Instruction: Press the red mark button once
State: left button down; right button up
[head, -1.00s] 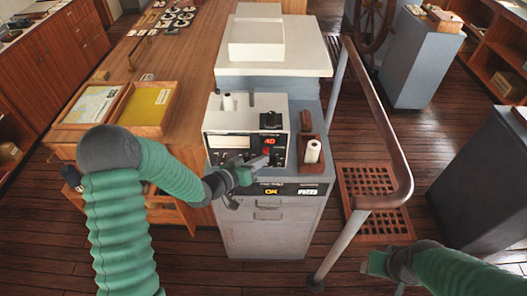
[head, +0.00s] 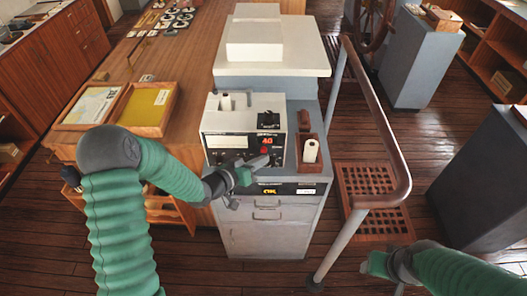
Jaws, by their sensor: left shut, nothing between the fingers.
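A white-fronted instrument box (head: 216,130) stands on a grey cabinet. Its front has a red lit readout (head: 268,140). A small red button (head: 264,150) shows just below the readout, close above my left gripper's tip. My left gripper (head: 260,162) is shut and empty, in front of the lower part of the panel. It hides some of the lower controls. I cannot tell whether its tip touches the button. My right gripper (head: 372,264) is low at the right, away from the box, and its jaws are too unclear to read.
A brown holder with a white roll (head: 310,150) stands right of the box. A handrail (head: 385,130) curves down the cabinet's right side. A wooden table (head: 150,70) with trays lies to the left. Open floor lies in front.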

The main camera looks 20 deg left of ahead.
pick_arm(q)
jog(key=shift+w+d+r, duration=0.1)
jog(key=shift+w, duration=0.25)
jog(key=shift+a, duration=0.2)
jog(key=shift+w+d, duration=0.1)
jog(key=shift+w, duration=0.4)
dwell(0.4)
dwell(0.4)
jog(key=shift+s, duration=0.95)
jog(key=shift+s, duration=0.1)
